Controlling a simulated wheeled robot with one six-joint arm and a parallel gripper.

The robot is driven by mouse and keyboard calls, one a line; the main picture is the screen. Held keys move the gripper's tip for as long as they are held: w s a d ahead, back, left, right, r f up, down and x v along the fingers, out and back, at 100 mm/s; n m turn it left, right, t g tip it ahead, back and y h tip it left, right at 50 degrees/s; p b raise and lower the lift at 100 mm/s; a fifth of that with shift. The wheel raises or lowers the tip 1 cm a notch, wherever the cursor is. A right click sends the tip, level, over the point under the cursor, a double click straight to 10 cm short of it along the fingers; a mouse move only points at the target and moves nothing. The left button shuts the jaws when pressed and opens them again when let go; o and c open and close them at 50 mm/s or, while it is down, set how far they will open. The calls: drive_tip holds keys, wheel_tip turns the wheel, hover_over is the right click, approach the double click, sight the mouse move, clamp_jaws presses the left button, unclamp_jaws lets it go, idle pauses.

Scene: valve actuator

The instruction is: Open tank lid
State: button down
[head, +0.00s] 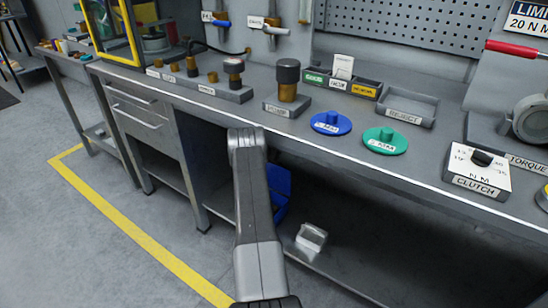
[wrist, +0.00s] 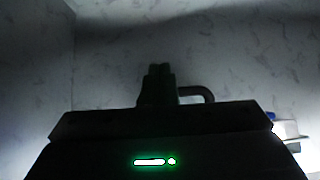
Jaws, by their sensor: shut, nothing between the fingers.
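No tank lid can be made out for certain in either view. In the head view, a blue disc (head: 331,122) and a green disc (head: 385,140), each with a raised knob and a label, lie flat on the bench. My arm reaches up from the bottom to the bench's front edge, and my gripper cannot be made out there. In the dark wrist view, my gripper (wrist: 157,70) shows as a narrow dark shape with its fingers together and nothing held. It faces a pale mottled surface.
The grey bench (head: 432,182) carries a black-capped brass part (head: 288,78), a reject tray (head: 408,108) and a clutch dial block (head: 478,172). Below it are a blue object (head: 280,188), partly hidden by my arm, and a white box (head: 311,238). The floor at left is clear.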

idle(0.3)
drive_tip(key=v, duration=1.2)
drive_tip(key=shift+p, duration=0.45)
drive_tip(key=shift+f, duration=0.1)
drive_tip(key=b+x, duration=0.1)
drive_tip(key=x, duration=1.1)
